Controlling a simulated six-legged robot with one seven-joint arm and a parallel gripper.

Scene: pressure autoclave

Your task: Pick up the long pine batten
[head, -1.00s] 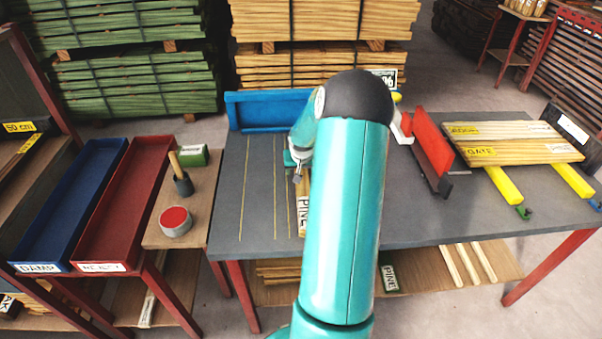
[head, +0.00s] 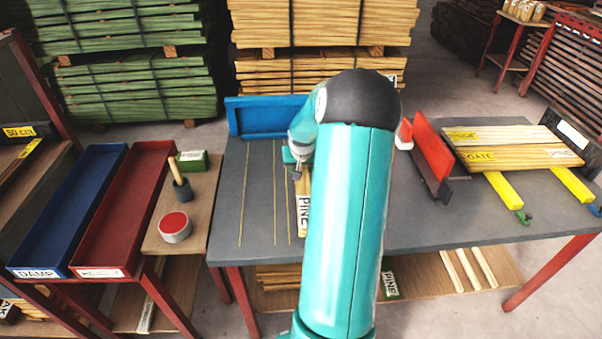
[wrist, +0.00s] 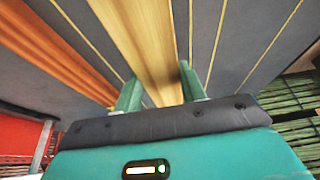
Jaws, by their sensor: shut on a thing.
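The long pine batten (head: 304,222) shows in the head view as a pale strip with a PINE label, on or just above the grey bench; my arm hides much of it. In the wrist view the batten (wrist: 142,40) runs lengthwise between the two green fingers. My gripper (head: 298,172) is shut on it, with one finger on each side; it also shows in the wrist view (wrist: 158,88). I cannot tell whether the batten is clear of the bench.
A red upright fence (head: 432,155) and GATE boards (head: 510,157) lie to the right. Blue DAMP (head: 70,210) and red (head: 125,210) trays stand left. Another orange-brown strip (wrist: 55,55) lies beside the batten.

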